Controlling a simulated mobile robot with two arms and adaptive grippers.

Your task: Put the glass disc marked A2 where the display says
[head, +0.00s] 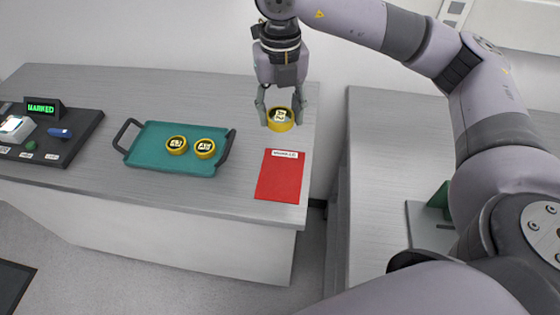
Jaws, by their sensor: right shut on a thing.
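My right gripper (280,110) is shut on a yellow-rimmed glass disc (281,124). It holds the disc above the right end of the grey table, just behind the red mat (278,186). The disc's mark looks like A2, but it is small. The red mat lies flat and empty, with a white label whose print is too small to read surely. The display (43,108) at the far left shows green letters, seemingly WARPED. My left gripper is not in view.
A teal tray (146,160) with dark handles holds two more yellow-rimmed discs (177,145), (205,148). A dark board (80,138) with small instruments lies at the left. Bare table separates tray and red mat. A second grey counter (385,150) stands right, across a gap.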

